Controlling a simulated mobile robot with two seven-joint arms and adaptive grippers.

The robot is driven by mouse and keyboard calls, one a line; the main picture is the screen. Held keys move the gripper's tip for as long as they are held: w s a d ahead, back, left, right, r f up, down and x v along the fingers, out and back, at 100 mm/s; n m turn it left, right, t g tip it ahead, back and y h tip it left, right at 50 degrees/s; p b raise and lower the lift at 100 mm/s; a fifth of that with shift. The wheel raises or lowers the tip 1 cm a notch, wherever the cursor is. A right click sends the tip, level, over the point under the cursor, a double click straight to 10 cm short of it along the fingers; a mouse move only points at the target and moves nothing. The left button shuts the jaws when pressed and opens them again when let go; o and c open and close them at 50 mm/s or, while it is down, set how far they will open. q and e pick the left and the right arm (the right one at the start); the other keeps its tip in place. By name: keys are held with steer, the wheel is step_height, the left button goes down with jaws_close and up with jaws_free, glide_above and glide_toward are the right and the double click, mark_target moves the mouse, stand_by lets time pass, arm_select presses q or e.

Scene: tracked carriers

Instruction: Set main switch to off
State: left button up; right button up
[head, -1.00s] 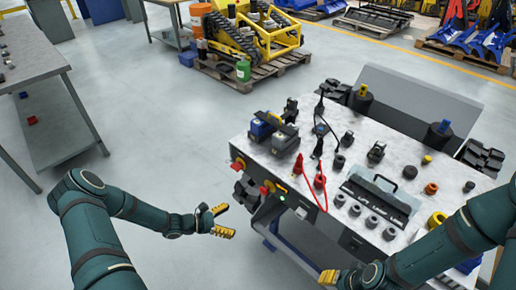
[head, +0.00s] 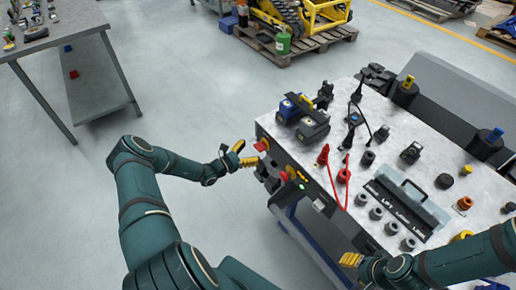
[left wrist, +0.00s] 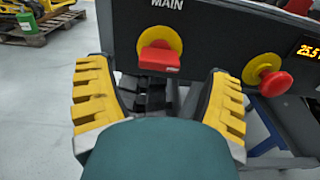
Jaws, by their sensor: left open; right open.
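The main switch (left wrist: 159,58) is a red handle on a round yellow plate, under the word MAIN on the dark side panel, in the left wrist view. Its handle looks roughly horizontal. In the head view the switch (head: 261,145) is small, at the near left corner of the carrier. My left gripper (head: 244,154) is open just left of it. In the left wrist view its yellow fingers (left wrist: 160,98) stand apart below and on both sides of the handle, with no contact visible. My right gripper (head: 351,259) is at the lower right, beside the carrier's front; its finger gap is hard to see.
A red round button on a yellow base (left wrist: 268,78) and an orange display (left wrist: 306,50) sit right of the switch. The carrier top (head: 335,140) holds batteries, red cables and a LIFT-labelled case (head: 407,205). A grey bench (head: 60,35) stands at the upper left; floor between is clear.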

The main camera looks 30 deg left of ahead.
mark_target(256, 148)
arm_select(q)
steer(key=shift+x, duration=1.95)
steer(key=shift+c, duration=0.3)
steer(key=c, duration=1.1)
